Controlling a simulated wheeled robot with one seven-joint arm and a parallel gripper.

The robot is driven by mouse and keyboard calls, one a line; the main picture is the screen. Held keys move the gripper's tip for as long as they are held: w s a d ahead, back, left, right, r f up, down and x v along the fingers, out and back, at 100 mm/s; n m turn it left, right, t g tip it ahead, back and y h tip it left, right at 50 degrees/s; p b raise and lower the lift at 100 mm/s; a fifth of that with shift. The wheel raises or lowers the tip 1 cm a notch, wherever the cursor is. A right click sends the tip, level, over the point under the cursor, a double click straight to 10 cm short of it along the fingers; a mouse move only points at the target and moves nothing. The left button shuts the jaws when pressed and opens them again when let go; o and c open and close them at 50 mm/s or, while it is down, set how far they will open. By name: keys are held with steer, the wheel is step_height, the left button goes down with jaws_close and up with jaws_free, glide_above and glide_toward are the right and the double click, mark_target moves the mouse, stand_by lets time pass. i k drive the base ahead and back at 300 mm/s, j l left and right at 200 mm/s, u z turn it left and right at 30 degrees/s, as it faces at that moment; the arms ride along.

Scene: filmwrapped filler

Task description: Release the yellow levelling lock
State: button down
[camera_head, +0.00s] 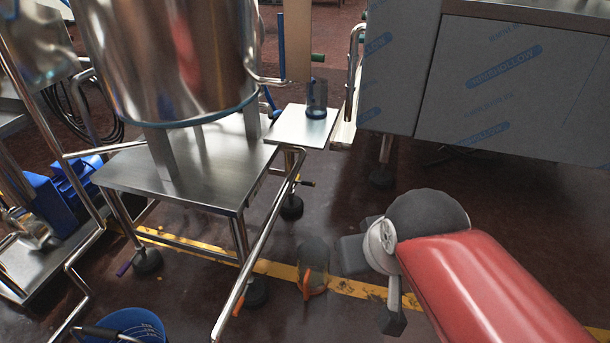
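A steel stand (190,172) carries a large shiny vessel (170,50) and has dark levelling feet, some with small coloured levers. A small yellow-orange lever (306,183), which looks like the yellow levelling lock, sticks out to the right above the rear right foot (291,207). It is too small to tell its exact position. Other levers are purple (124,268) at the left foot and orange (239,304) at the front foot. My gripper (372,290) is at lower right, well apart from the yellow lever. Its two dark fingers look spread with nothing between them.
A steel rail (262,245) slopes in front of the feet. A dark object with orange parts (312,268) stands on the floor by a yellow line (272,268). A grey cabinet (500,90) fills upper right. A blue bucket (135,324) is at lower left.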

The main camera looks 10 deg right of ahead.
mark_target(310, 184)
steer(key=i+l+u, duration=0.1)
steer(key=i+l, duration=0.15)
steer(key=l, duration=0.15)
steer(key=i+l+u, duration=0.15)
steer(key=l, duration=0.2)
steer(key=i+l+u, duration=0.1)
steer(key=i+l, duration=0.15)
steer(key=l, duration=0.2)
steer(key=i+j, duration=0.15)
steer(key=i, duration=0.35)
